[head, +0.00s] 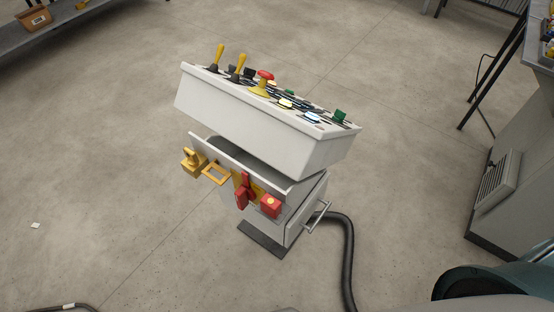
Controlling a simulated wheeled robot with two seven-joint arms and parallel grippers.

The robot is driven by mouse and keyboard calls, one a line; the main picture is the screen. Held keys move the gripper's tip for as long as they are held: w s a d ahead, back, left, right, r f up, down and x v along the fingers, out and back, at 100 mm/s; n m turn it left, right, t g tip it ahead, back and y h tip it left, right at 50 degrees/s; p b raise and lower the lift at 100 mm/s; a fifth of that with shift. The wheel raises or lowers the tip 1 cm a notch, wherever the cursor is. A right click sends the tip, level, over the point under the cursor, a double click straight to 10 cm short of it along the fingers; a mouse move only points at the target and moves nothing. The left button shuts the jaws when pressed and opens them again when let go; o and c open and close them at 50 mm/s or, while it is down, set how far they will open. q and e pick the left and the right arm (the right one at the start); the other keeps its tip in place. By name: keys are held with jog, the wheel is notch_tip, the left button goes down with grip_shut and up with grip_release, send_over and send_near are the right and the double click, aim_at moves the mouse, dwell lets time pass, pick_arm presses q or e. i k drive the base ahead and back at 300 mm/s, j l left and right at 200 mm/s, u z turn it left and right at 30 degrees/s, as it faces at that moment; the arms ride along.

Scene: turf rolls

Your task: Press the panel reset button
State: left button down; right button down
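A white control panel (240,113) with a sloped top stands on a pedestal in the middle of the head view. On its top are two yellow levers (239,65), a red mushroom button (265,75) on a yellow base, a pale yellowish-lit button (285,103), a bluish-white lit button (312,117) and a green switch (339,116). Smaller dark parts sit between them. The labels are too small to read, so I cannot tell which one is the reset button. Neither gripper is in view.
A black hose (349,255) runs from the pedestal. A shelf with a cardboard box (36,18) is far left; a grey cabinet (510,175) is right. Floor left is mostly clear.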

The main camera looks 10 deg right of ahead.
aim_at(310, 114)
jog(key=z, duration=0.7)
